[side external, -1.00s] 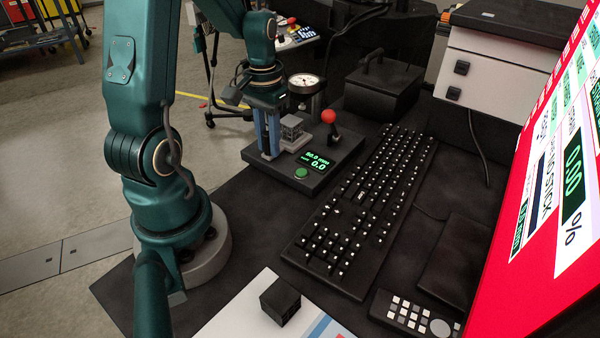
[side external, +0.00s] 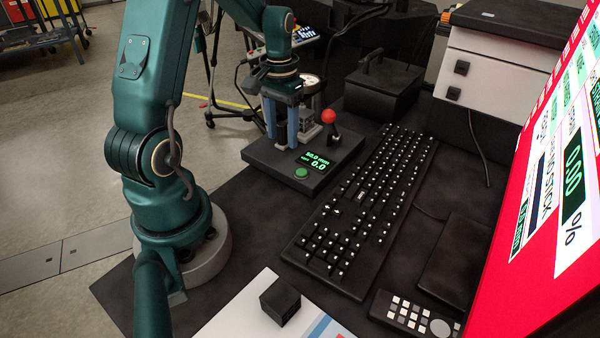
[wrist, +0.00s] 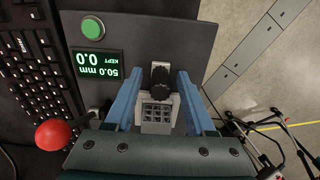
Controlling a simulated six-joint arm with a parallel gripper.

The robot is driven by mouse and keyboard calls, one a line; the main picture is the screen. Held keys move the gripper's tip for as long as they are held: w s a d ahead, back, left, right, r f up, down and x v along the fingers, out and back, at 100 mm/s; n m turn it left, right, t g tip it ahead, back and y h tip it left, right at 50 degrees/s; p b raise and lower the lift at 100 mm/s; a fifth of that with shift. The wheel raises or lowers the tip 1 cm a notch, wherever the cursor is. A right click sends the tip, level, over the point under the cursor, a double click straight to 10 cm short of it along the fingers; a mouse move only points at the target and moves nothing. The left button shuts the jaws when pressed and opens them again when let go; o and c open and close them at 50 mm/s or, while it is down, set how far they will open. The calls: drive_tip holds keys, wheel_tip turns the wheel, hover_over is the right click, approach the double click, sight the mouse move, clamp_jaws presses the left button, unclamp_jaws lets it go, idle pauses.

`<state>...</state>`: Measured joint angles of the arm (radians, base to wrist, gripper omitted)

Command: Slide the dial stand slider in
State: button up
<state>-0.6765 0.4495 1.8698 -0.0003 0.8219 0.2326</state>
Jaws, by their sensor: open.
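The dial stand's dark base (side external: 255,152) sits on the bench, with a lit display and a green button. My gripper (side external: 281,142) is over the stand, pointing down, its two blue fingers apart. In the wrist view my gripper (wrist: 157,78) is open, one finger on each side of a black knob (wrist: 160,77) and a grey lattice block (wrist: 157,113). I cannot tell whether the fingers touch either. The light grey slider (wrist: 158,96) shows partly between the fingers. The round dial (side external: 310,84) is mostly hidden behind my wrist in the side view.
A red ball lever (side external: 328,117) stands close to the right of my gripper. A black keyboard (side external: 360,205) lies to the right of the stand. A small black block (side external: 281,301) rests on a white sheet in front. A black box (side external: 383,90) stands behind.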

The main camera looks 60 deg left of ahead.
drive_tip(key=shift+r, duration=2.75)
